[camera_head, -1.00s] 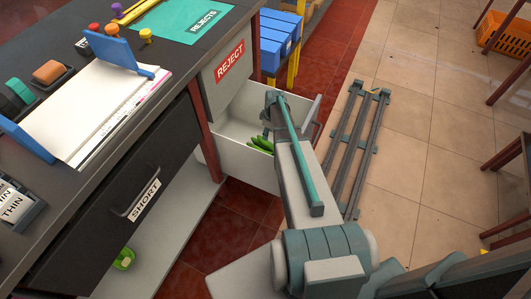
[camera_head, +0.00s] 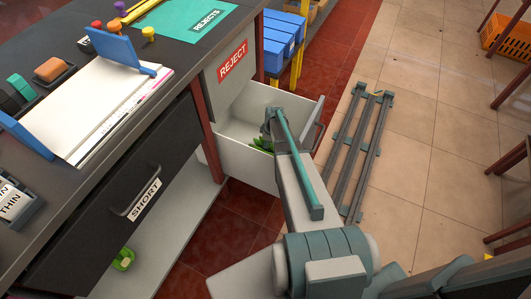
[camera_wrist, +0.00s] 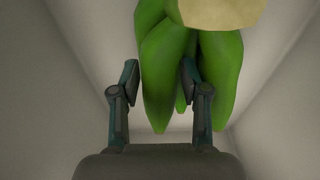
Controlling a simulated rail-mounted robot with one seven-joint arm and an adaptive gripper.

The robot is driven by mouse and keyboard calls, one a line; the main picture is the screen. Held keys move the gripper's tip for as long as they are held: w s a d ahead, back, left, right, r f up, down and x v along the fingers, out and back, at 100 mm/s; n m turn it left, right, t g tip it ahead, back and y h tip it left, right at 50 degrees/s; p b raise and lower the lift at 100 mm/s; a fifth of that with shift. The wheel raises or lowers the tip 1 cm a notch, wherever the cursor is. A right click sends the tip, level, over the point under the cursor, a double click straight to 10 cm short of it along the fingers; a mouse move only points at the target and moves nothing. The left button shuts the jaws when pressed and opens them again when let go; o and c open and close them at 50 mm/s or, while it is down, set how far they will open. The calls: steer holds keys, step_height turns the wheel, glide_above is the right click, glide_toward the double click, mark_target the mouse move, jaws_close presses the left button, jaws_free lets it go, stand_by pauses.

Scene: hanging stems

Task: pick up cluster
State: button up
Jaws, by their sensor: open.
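A cluster of several green banana-like fruits (camera_wrist: 160,70) with a pale cut crown (camera_wrist: 222,10) fills the upper middle of the wrist view. In the head view a small part of the green cluster (camera_head: 260,145) shows inside the open white drawer, partly hidden by my arm. My gripper (camera_wrist: 159,72) is open. One finger is left of the leftmost fruit; the other overlaps the middle of the cluster in the picture. I cannot tell whether either finger touches the fruit. In the head view my gripper is mostly hidden behind the arm at the drawer.
The pale drawer walls (camera_wrist: 285,70) rise on both sides of my gripper. The drawer (camera_head: 245,162) stands out below the REJECT panel (camera_head: 232,62). The black SHORT drawer (camera_head: 125,205) is shut. Grey rails (camera_head: 357,150) lie on the floor to the right.

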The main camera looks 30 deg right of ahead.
jaws_close()
steer(key=shift+r, duration=0.1)
step_height(320, 180, up, 10)
steer(key=shift+f+p, duration=0.1)
steer(key=shift+p, duration=0.55)
stand_by(0.4)
step_height(320, 180, up, 28)
steer(key=p, duration=1.6)
steer(key=shift+f, duration=0.15)
